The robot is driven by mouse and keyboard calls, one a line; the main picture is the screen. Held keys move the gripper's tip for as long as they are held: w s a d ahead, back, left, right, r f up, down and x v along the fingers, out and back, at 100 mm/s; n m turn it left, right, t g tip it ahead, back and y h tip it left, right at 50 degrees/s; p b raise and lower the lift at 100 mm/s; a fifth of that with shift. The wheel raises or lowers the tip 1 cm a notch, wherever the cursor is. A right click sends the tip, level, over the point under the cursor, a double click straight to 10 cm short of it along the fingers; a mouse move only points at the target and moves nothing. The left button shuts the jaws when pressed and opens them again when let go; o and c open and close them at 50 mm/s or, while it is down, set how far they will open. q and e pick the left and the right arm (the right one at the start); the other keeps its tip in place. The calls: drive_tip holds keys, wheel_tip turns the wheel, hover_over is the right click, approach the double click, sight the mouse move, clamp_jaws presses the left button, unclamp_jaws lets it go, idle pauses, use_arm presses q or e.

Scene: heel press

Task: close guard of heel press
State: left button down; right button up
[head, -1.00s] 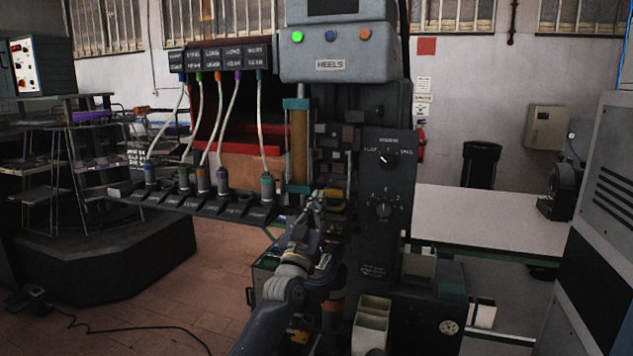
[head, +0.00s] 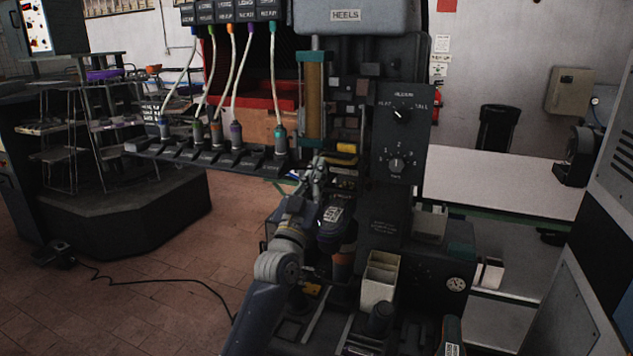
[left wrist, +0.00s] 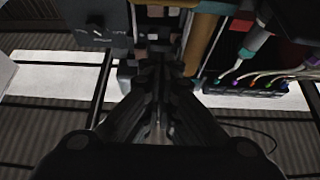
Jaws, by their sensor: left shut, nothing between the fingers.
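The heel press, with its "HEELS" label (head: 345,15), stands in the middle of the head view. A tall amber panel (head: 313,98) with teal ends stands upright on its front left; it may be the guard, but I cannot tell for sure. The panel also shows at the top of the left wrist view (left wrist: 203,38). My left gripper (head: 318,165) is shut and empty, just below the panel's lower end, in front of the press. Its closed fingers (left wrist: 158,72) fill the middle of the left wrist view. Whether they touch the press cannot be told. My right gripper is not in view.
A dial box (head: 400,140) stands right of the working area. A rack of hose fittings (head: 215,155) juts out left. A cream bin (head: 379,280) stands low in front. A white table (head: 500,180) is at right. The floor at left has a cable.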

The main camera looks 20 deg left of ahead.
use_arm(q)
wheel_tip(320, 180, up, 7)
drive_tip(key=s+g+b, duration=0.2)
drive_tip(key=g, duration=0.5)
drive_tip(key=w+f+p, duration=0.4)
drive_tip(key=w+p, duration=0.2)
drive_tip(key=w, duration=0.5)
drive_tip(key=shift+d+f, duration=0.35)
drive_tip(key=shift+f, duration=0.05)
